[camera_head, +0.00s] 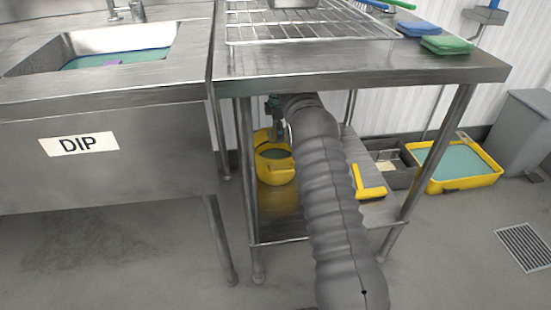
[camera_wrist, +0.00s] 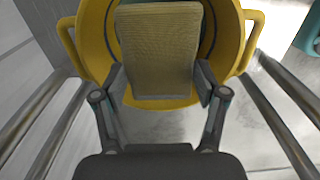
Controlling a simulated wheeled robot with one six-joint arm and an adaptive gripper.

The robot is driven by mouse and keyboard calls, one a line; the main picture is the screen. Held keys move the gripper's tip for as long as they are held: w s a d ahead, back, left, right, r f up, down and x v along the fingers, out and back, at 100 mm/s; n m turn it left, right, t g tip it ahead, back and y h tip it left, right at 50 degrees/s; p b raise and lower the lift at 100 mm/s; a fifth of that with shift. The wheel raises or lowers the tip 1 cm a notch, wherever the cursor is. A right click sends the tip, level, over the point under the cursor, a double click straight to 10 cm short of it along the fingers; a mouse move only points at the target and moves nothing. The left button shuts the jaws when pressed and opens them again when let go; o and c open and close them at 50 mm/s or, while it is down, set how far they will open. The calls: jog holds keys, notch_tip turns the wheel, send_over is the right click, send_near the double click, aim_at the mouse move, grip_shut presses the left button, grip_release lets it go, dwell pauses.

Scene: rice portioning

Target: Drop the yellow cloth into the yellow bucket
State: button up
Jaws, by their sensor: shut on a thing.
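The yellow cloth (camera_wrist: 160,45) is a folded pad held between the two fingers of my gripper (camera_wrist: 160,85) in the wrist view. The yellow bucket (camera_wrist: 92,35) is right behind it in that view, with its round rim and side handles showing around the cloth. In the head view the yellow bucket (camera_head: 275,170) stands on the lower shelf under the steel table, with teal contents visible. My gripper (camera_head: 277,125) is above the bucket there, largely hidden by my arm, and the cloth cannot be made out. Most of the bucket's inside is hidden by the cloth in the wrist view.
The steel table (camera_head: 360,75) is above the lower shelf (camera_head: 275,232), with legs on both sides of the bucket. A yellow L-shaped thing (camera_head: 370,190) lies right of my arm. A yellow tray (camera_head: 490,180) of teal liquid is on the floor. The DIP sink (camera_head: 110,150) stands left.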

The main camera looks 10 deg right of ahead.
jog(key=shift+f, duration=1.05)
jog(key=o, duration=1.1)
jog(key=shift+r, duration=0.15)
jog(key=shift+r, duration=3.65)
